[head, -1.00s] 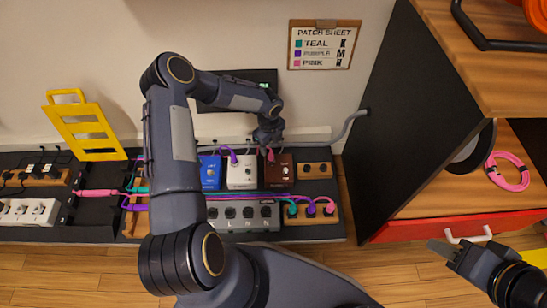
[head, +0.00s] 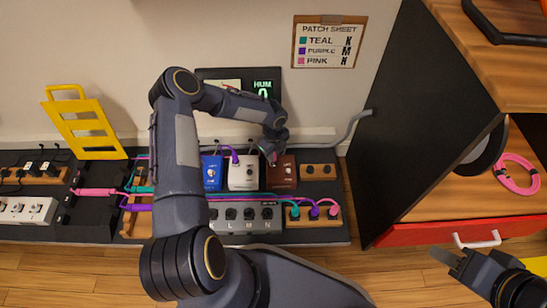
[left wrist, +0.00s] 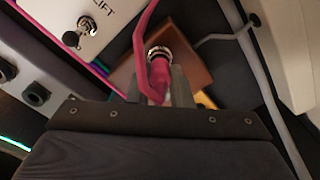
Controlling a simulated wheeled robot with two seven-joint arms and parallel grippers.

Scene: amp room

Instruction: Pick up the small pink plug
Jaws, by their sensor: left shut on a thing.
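The small pink plug (left wrist: 158,76) with its pink cable shows in the left wrist view, between my left gripper's fingers (left wrist: 160,90). A shiny metal ring is at its far end, against the brown pedal (left wrist: 183,62); I cannot tell whether the plug sits in a socket. In the head view my left gripper (head: 271,153) is at the upper left edge of the brown pedal (head: 284,175), and the plug there is mostly hidden. My right gripper (head: 446,258) is at the lower right, away from the board; its jaw opening is unclear.
A white pedal (head: 242,178) and a blue pedal (head: 211,178) stand left of the brown one. A grey switch box (head: 240,222) and a wooden block with teal, purple and pink plugs (head: 313,222) lie in front. A dark cabinet (head: 425,110) stands to the right.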

